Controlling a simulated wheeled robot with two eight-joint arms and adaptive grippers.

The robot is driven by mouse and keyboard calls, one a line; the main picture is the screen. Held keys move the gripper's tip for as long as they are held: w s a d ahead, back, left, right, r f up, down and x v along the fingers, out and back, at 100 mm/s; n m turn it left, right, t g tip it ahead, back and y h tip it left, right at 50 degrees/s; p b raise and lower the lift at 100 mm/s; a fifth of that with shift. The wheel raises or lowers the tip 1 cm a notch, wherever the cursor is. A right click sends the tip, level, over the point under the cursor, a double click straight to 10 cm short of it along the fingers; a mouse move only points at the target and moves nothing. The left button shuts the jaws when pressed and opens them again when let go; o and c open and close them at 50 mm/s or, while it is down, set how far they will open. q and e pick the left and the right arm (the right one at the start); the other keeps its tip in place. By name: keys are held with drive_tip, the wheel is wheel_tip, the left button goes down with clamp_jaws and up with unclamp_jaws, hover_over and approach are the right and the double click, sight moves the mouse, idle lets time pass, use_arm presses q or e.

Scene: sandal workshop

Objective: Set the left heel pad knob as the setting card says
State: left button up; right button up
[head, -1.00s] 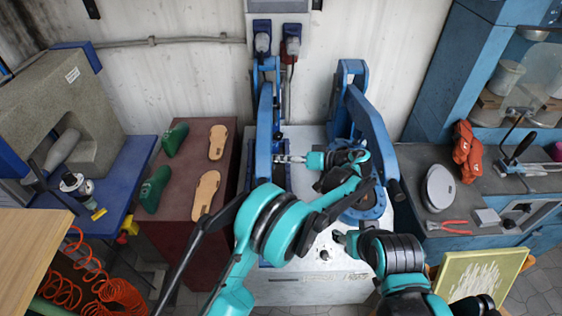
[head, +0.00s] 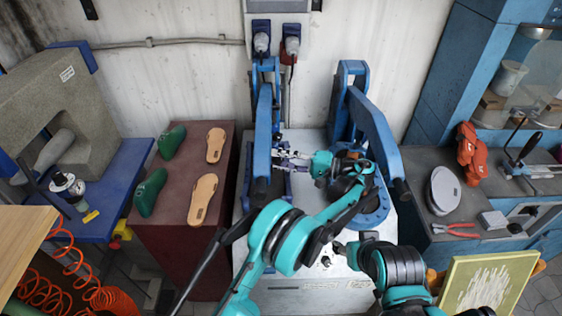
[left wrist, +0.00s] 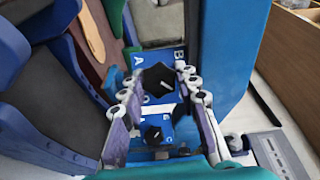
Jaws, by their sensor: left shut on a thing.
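My left gripper (head: 278,161) reaches leftward to the blue left-hand part of the press in the head view. In the left wrist view its two fingers (left wrist: 160,84) are on either side of a black knob (left wrist: 158,80) with a white pointer mark, and are shut on it. The knob sits on a blue plate with white letters, among them A and B. A second black knob (left wrist: 154,134) with a white mark lies lower, between the finger linkages. My right gripper (head: 341,249) is small and partly hidden by its arm; its opening is unclear. I cannot make out a setting card.
Blue press arms (head: 368,125) stand behind and beside my left arm. A brown table (head: 180,215) at left bears green lasts (head: 150,192) and tan soles (head: 203,198). At right, a grey bench holds red pliers (head: 455,230) and a round grey disc (head: 446,190).

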use_arm(q)
drive_tip(key=shift+a+m, duration=0.1)
drive_tip(key=shift+m, duration=0.2)
idle(0.4)
drive_tip(key=o, duration=1.2)
drive_tip(key=shift+w+a, duration=0.1)
drive_tip(key=shift+c, duration=0.2)
drive_tip(key=shift+f, duration=0.1)
